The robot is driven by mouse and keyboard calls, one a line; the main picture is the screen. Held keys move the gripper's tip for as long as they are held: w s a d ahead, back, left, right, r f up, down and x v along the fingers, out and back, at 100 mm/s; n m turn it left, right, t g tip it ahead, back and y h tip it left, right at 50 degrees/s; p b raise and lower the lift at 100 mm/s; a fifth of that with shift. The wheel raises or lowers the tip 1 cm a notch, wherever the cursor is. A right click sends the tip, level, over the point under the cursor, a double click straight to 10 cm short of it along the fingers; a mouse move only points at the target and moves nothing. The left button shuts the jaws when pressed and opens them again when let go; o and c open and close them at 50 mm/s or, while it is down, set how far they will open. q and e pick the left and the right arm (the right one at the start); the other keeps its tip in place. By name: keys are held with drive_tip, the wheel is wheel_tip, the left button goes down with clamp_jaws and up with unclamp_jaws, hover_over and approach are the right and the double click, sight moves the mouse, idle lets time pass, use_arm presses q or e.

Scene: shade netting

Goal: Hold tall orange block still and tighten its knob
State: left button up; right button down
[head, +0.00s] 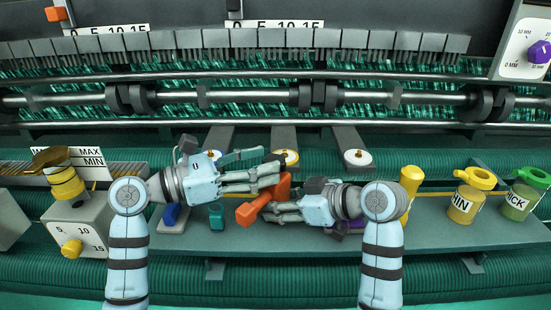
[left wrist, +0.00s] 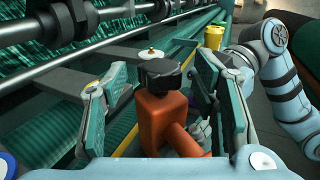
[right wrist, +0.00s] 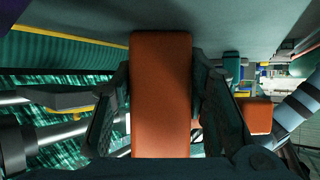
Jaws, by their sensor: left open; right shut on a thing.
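The tall orange block (head: 283,186) stands at the middle of the grey shelf, and an orange side piece (head: 250,213) juts from it. In the left wrist view the block (left wrist: 160,115) carries a black knob (left wrist: 160,73) on top. My left gripper (head: 272,171) is open, one finger on each side of the knob and upper block, with gaps showing. My right gripper (head: 272,208) is shut on the block lower down. In the right wrist view its fingers lie along both sides of the block (right wrist: 161,95). The left fingers partly hide the knob in the head view.
A blue piece (head: 171,214) and a teal block (head: 216,216) stand left of the orange block. Yellow (head: 465,205) and green (head: 519,202) jars stand at the right. A grey dial box (head: 85,220) is at the left. Machine rails run behind.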

sight(275, 159)
use_arm(q)
drive_tip(key=x, duration=0.3)
drive_tip(key=shift+w+d, duration=0.1)
drive_tip(key=shift+d, duration=0.25)
drive_tip(key=shift+a, duration=0.1)
drive_tip(key=c, duration=1.2)
drive_tip(key=shift+g, duration=0.3)
drive_tip(key=shift+m+g+h, duration=0.5)
drive_tip(key=shift+m+g, duration=0.5)
drive_tip(key=shift+g, duration=0.2)
drive_tip(key=shift+m+g+h, duration=0.3)
drive_tip(key=shift+m+g, duration=1.6)
drive_tip(key=shift+g, duration=1.4)
drive_tip(key=o, duration=1.2)
